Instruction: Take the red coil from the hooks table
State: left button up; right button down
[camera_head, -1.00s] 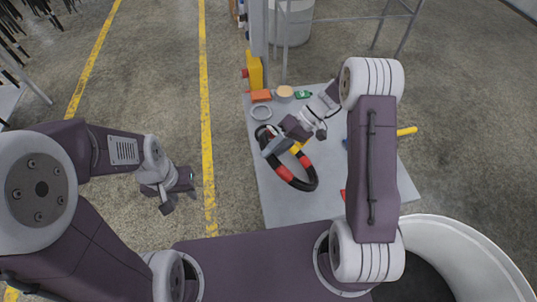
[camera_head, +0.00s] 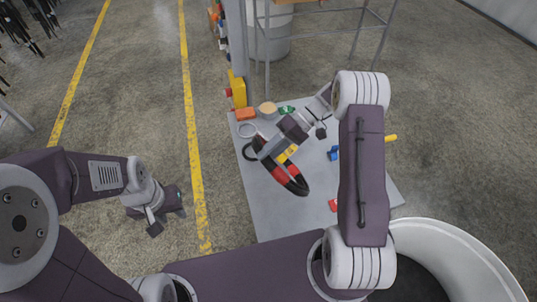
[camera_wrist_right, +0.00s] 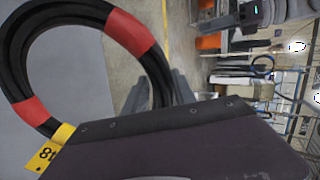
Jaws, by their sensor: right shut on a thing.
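The coil (camera_head: 296,184) is a black ring of hose with red bands and a yellow tag. My right gripper (camera_head: 259,147) is shut on it, and the coil hangs from the jaws over a grey tabletop (camera_head: 270,215). In the right wrist view the coil (camera_wrist_right: 128,32) arcs across the upper left, with its numbered yellow tag (camera_wrist_right: 44,156) at lower left. It passes between the right fingers (camera_wrist_right: 158,92), partly hidden by the gripper body. My left gripper (camera_head: 168,216) is empty over the floor at left, its fingers apart.
On the tabletop are a pale ring (camera_head: 247,130), an orange box (camera_head: 245,114), a tan round thing (camera_head: 267,108), a blue thing (camera_head: 334,153) and a red one (camera_head: 333,205). A white bin (camera_head: 470,262) stands at lower right.

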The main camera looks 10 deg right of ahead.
jog(key=shift+r+p, duration=0.55)
jog(key=shift+r, duration=0.6)
